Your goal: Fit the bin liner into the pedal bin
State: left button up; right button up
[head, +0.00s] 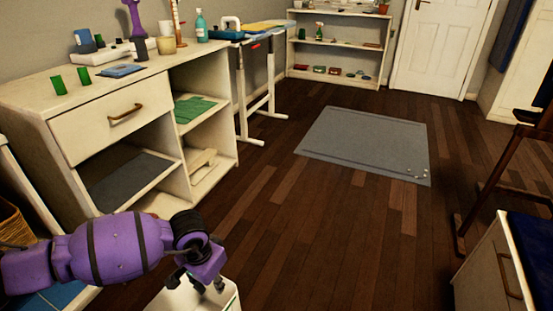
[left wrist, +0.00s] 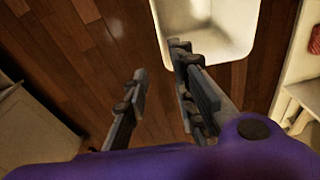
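My left gripper (head: 208,284) hangs at the lower middle of the head view, above a white object, most likely the pedal bin (head: 165,301), cut off by the bottom edge. In the left wrist view my left gripper (left wrist: 158,70) is open, its two dark fingers apart with only floor between them. The white bin (left wrist: 207,40) shows there at the top as an open, rounded, pale-walled container. One fingertip overlaps its near rim in the picture; I cannot tell whether they touch. I cannot make out a bin liner. My right gripper is out of view.
A white cabinet (head: 92,130) with a drawer and open shelves stands at left, with bottles and small items on top. A table (head: 262,45) stands behind it. A grey mat (head: 366,142) lies on open wooden floor. A drawer unit (head: 486,272) stands at lower right.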

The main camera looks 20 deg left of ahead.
pick_arm(q)
notch_tip(320, 180, down, 24)
jog(key=s+g+b, duration=0.1)
jog(key=s+b, duration=0.1)
jog(key=b, duration=1)
jog(key=shift+a, duration=0.3)
jog(key=shift+r, duration=0.1)
grip_shut()
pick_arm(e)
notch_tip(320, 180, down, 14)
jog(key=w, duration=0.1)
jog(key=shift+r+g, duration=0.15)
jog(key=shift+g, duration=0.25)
